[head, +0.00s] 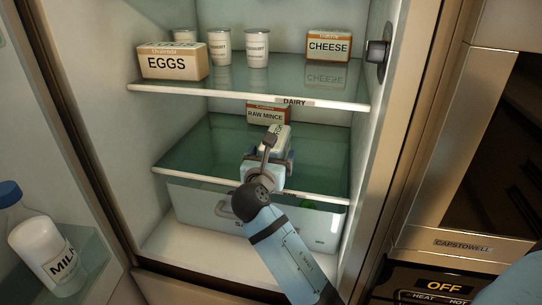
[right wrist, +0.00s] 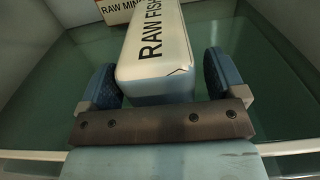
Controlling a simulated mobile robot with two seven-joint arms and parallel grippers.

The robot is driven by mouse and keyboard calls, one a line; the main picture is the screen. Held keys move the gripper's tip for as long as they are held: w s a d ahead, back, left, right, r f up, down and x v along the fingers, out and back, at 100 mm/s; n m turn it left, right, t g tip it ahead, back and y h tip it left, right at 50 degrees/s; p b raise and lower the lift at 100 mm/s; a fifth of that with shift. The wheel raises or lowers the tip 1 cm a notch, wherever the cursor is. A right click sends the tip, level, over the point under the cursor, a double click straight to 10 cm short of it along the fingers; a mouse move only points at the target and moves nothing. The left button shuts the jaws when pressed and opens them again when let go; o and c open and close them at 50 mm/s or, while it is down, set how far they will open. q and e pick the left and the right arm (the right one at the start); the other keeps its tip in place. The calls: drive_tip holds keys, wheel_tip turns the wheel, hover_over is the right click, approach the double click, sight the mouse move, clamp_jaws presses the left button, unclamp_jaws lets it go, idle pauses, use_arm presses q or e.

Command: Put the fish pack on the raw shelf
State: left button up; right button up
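The fish pack (head: 276,138), a pale box marked "RAW FISH", is on or just over the green glass middle shelf (head: 195,150) of the fridge, in front of the raw mince box (head: 266,115). The pack also shows in the right wrist view (right wrist: 153,50). My right gripper (head: 269,158) reaches in over the shelf's front edge. Its blue pads stand on both sides of the pack's near end, with a visible gap at the right pad. The gripper partly hides the pack in the head view and the front edge's label. My left gripper is out of view.
The dairy shelf (head: 250,86) above holds eggs (head: 172,63), white cups and cheese (head: 328,45). A clear drawer (head: 195,208) is below. The open door at left holds milk (head: 50,262). The middle shelf is bare on both sides of the pack.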

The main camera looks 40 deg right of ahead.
drive_tip(key=shift+r, duration=0.1)
drive_tip(key=v, duration=0.7)
drive_tip(key=shift+s+a, duration=0.1)
drive_tip(key=shift+a, duration=0.1)
idle(0.4)
